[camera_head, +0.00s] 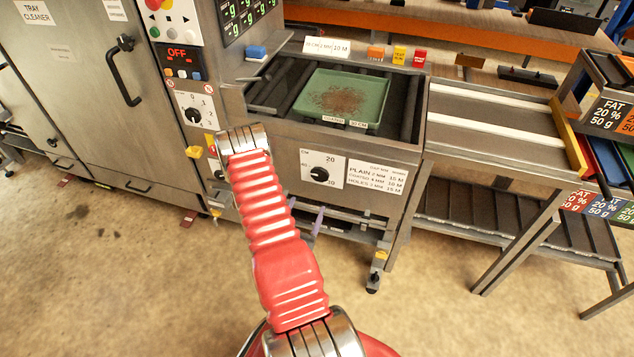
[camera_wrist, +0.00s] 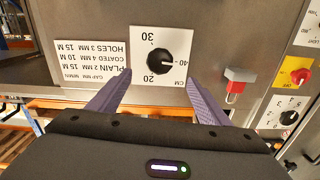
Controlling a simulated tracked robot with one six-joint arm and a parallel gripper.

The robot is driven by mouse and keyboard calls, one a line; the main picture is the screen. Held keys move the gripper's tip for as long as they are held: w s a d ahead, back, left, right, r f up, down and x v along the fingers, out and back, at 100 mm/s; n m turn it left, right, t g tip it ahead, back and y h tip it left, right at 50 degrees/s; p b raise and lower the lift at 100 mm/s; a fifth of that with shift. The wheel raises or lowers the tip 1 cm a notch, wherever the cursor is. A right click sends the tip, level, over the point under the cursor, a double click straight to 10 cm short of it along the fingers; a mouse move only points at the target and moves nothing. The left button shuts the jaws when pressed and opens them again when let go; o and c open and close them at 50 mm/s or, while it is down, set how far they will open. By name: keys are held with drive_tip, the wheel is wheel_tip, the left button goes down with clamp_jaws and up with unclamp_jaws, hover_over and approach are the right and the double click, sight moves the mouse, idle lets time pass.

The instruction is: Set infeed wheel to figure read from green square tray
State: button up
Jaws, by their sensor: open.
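A green square tray (camera_head: 372,88) with brown crumbs lies on the infeed rollers in the head view. The labels on its front edge read COATED and 30 CM. The infeed wheel (camera_head: 319,174) is a black knob on a white CM plate marked 20, 30 and 40. In the wrist view the wheel (camera_wrist: 150,61) appears upside down, and its pale mark seems to face 40. My gripper (camera_wrist: 160,77) is open, its purple fingers on either side of the lower plate, pointing at the wheel with nothing between them.
A white plate (camera_head: 376,180) beside the wheel lists PLAIN, COATED and HOLES settings. A red-handled switch (camera_wrist: 236,84) and a numbered dial (camera_wrist: 288,117) sit close on the other side. A rail with several coloured blocks (camera_head: 376,53) runs behind the tray.

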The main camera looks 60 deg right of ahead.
sight(319, 177)
drive_tip(key=d, duration=0.4)
drive_tip(key=w+d, duration=0.1)
drive_tip(key=d, duration=0.3)
drive_tip(key=w+d, duration=0.1)
drive_tip(key=d, duration=0.4)
drive_tip(key=shift+c, duration=0.3)
drive_tip(key=c, duration=0.9)
